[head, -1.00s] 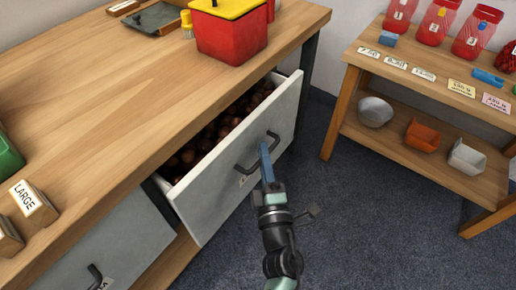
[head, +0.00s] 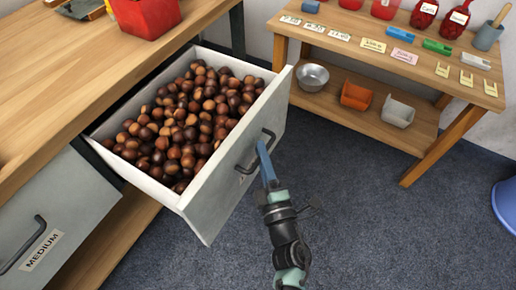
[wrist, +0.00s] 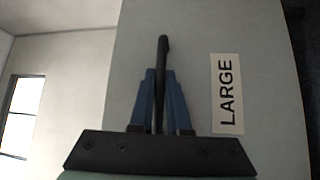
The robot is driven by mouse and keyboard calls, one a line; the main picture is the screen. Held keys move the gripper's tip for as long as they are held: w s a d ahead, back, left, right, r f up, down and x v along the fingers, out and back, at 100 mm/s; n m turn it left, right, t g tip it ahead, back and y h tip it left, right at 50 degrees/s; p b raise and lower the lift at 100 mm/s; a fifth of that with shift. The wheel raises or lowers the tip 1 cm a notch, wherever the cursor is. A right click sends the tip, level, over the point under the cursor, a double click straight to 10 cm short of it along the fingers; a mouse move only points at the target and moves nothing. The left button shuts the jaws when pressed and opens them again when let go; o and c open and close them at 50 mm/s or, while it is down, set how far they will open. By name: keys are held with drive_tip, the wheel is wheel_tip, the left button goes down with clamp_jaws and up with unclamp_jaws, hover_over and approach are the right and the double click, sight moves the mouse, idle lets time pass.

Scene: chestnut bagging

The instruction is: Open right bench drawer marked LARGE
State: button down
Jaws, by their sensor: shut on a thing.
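The right bench drawer (head: 232,184) is pulled well out of the bench and is full of brown chestnuts (head: 185,125). Its grey front carries a dark bar handle (head: 268,141). In the wrist view the LARGE label (wrist: 227,94) is on the drawer front, to the right of the handle (wrist: 161,75). My gripper (head: 262,150) is at the handle, with its blue fingers shut around the bar. The wrist view shows the fingers (wrist: 160,98) on both sides of the handle. The label is not readable in the head view.
A drawer marked MEDIUM (head: 75,215) is shut at the left. A blue bucket (head: 506,205) is at the right edge. The carpet in front is clear.

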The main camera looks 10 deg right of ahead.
idle(0.3)
drive_tip(key=c, duration=0.9)
unclamp_jaws()
drive_tip(key=s, duration=0.4)
drive_tip(key=s+d+f+p, duration=0.1)
drive_tip(key=s, duration=0.3)
drive_tip(key=s+d+p, duration=0.1)
drive_tip(key=s, duration=0.3)
drive_tip(key=shift+s+f, duration=0.35)
